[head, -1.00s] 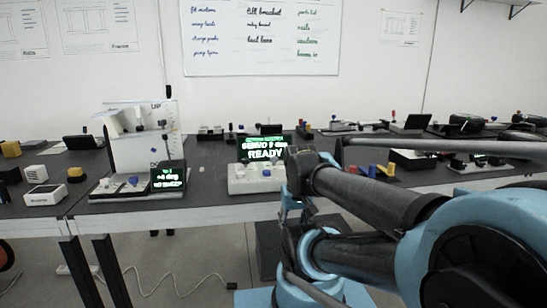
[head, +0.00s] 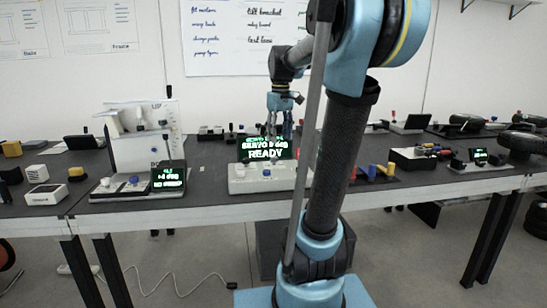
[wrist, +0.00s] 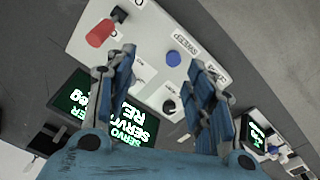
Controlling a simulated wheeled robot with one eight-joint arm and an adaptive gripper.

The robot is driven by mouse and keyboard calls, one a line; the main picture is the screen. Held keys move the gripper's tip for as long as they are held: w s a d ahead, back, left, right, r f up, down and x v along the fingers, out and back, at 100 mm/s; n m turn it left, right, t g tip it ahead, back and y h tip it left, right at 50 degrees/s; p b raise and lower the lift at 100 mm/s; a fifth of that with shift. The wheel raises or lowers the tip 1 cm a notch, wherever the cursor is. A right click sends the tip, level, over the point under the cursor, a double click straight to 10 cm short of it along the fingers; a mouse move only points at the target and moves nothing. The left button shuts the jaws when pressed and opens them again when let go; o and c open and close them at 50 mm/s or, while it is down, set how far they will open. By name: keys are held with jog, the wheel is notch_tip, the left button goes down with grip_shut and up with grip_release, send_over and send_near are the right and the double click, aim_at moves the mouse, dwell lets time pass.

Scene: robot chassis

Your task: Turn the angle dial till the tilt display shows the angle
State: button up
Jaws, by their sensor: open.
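Nothing is held. To the left, a small screen (head: 168,177) shows a green degree reading, too small to read surely. Which knob is the angle dial is unclear.
A white stand (head: 140,148) rises behind the small screen. Yellow and blue blocks (head: 380,171) lie right of the white box. A black-and-white box (head: 410,158) and other instruments stand further right. A white box (head: 45,195) stands far left.

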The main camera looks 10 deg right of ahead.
jog(key=n, duration=0.2)
send_near(274, 157)
jog(key=shift+g, duration=0.3)
jog(key=f, duration=0.8)
jog(key=shift+w+f, duration=0.4)
jog(key=c, duration=1.1)
